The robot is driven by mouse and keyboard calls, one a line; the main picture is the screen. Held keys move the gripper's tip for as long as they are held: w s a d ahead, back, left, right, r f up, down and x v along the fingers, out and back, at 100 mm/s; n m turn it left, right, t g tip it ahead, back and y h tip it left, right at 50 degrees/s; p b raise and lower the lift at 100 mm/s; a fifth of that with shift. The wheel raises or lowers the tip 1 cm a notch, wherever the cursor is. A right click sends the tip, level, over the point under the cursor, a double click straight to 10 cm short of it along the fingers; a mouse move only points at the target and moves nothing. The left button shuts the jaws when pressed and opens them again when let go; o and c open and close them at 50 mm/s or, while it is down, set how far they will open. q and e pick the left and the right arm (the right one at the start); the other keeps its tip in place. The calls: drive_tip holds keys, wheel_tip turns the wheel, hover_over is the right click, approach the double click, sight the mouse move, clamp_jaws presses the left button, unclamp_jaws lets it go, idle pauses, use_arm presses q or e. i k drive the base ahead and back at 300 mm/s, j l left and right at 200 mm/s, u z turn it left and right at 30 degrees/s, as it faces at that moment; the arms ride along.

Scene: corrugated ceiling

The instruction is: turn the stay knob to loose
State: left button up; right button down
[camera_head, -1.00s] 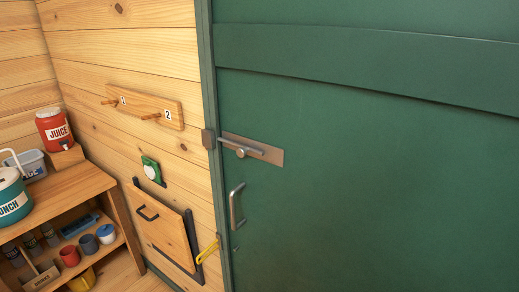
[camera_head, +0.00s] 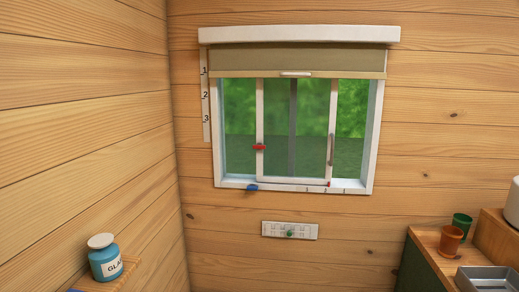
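A white-framed window (camera_head: 377,130) is set in the plank wall, with a sliding pane in its middle. A small blue knob (camera_head: 251,187) sits on the lower frame at the left. A thin bar seems to run right from it to a small red mark near numbered ticks. A red piece (camera_head: 258,147) sits on the sliding pane's left edge. I cannot tell for sure which is the stay knob, nor read its setting. Neither of my grippers shows.
A white panel with a green knob (camera_head: 290,234) is on the wall below the window. A blue jar (camera_head: 106,264) stands on a small shelf at lower left. Cups (camera_head: 450,241) and a metal tray (camera_head: 487,279) are on a counter at lower right. A blind (camera_head: 240,63) covers the window's top.

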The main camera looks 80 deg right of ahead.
sight(252, 187)
drive_tip(key=z, duration=3)
